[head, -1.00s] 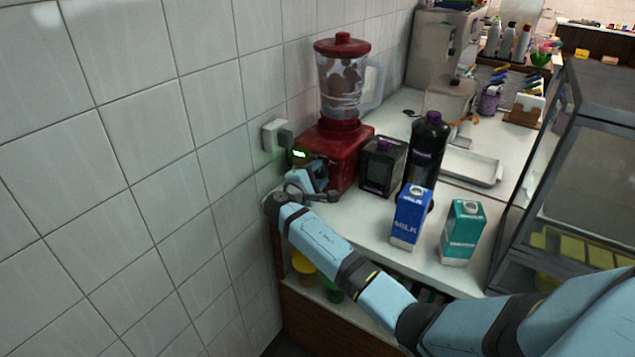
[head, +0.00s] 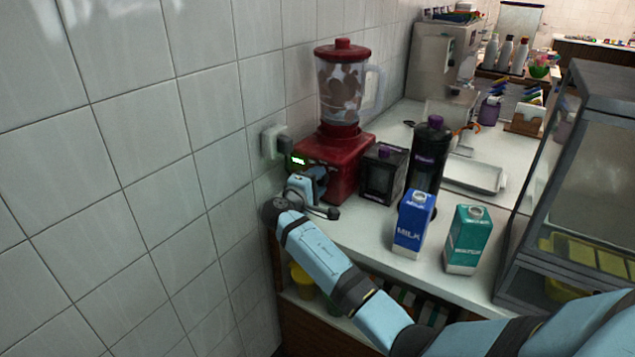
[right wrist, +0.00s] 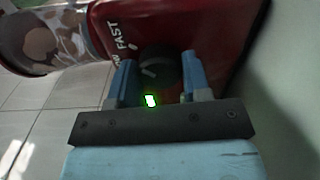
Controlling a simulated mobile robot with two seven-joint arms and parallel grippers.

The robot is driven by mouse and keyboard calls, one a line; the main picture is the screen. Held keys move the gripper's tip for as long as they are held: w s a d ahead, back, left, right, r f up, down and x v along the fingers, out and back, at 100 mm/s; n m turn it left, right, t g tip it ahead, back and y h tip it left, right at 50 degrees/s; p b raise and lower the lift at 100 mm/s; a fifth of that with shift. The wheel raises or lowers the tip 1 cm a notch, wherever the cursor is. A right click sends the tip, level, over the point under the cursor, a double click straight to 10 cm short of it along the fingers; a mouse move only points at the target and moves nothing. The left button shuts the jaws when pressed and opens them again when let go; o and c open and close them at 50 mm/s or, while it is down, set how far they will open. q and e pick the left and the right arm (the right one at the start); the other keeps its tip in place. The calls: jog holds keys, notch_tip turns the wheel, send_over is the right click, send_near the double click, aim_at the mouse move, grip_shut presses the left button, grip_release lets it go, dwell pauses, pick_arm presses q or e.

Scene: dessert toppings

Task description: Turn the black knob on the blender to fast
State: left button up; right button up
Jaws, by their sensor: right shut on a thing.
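The red blender (head: 335,160) stands on the counter by the tiled wall, with a clear jug and red lid. Its front also shows in the right wrist view (right wrist: 215,35), with the word FAST in white beside the black knob (right wrist: 160,66). A second label near it is mostly hidden. The knob has a short pale mark, and a small lit green display (right wrist: 151,101) shows close to it. My right gripper (head: 318,180) is at the blender's front, its blue fingers on both sides of the knob and shut on it. My left gripper is not in view.
A black box (head: 382,172) and a dark bottle (head: 429,155) stand right of the blender. A blue milk carton (head: 413,224) and a teal carton (head: 467,240) stand nearer the counter's front edge. A wall socket (head: 274,141) is close on the left.

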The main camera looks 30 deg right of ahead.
jog(key=o, duration=0.9)
jog(key=shift+o, duration=0.2)
jog(key=shift+a, duration=0.1)
jog(key=v, duration=1.3)
jog(key=shift+a, duration=0.35)
jog(key=shift+s, duration=0.1)
